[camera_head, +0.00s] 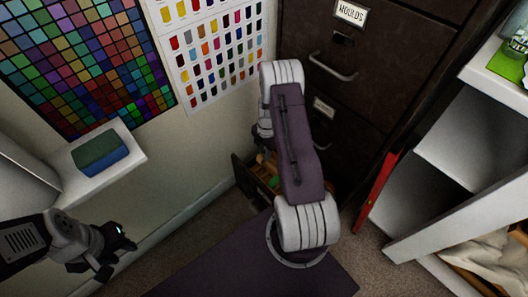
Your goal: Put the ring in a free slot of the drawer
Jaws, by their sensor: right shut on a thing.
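An open drawer (243,180) low in the dark cabinet shows behind my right arm, with wooden-coloured and green items inside. My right arm crosses the middle of the view and covers much of the drawer. My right gripper (264,144) is mostly hidden behind the arm, above the drawer's far left part. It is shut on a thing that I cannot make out. The ring is not visible, and the drawer's slots are too hidden to tell which are free. My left gripper (116,250) is open and empty at the lower left, away from the drawer.
The dark cabinet (375,45) has closed upper drawers with handles. White shelves (450,140) and a red upright object (377,192) stand to the right. A small wall shelf (115,170) with a green-blue block (100,155) is near my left gripper. Colour charts hang on the wall.

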